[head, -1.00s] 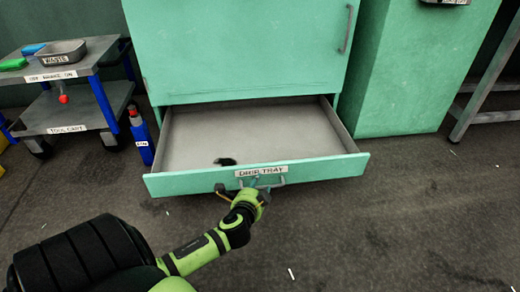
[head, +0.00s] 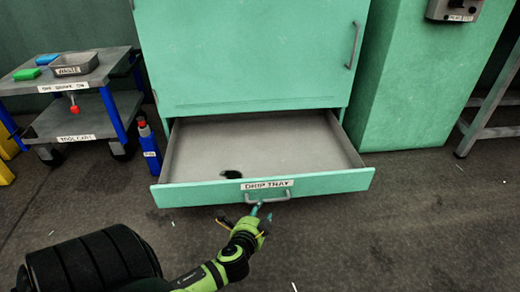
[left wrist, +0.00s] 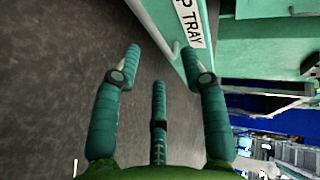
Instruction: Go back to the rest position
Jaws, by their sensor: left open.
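My left gripper (head: 245,220) is just in front of the drip tray drawer and below its handle (head: 267,195). Its fingers are spread and nothing is between them. The drip tray drawer (head: 330,182) is pulled out of the green press, with a dark patch on its floor. In the left wrist view my left gripper (left wrist: 165,75) shows open fingers, with the drawer front and its label (left wrist: 190,22) beyond them. My right gripper is not in view.
A tool cart (head: 75,128) with a waste tray (head: 74,64) stands at the left. A blue bottle (head: 149,148) stands on the floor beside the drawer. A green cabinet (head: 415,85) stands at the right. The floor in front of the drawer is clear.

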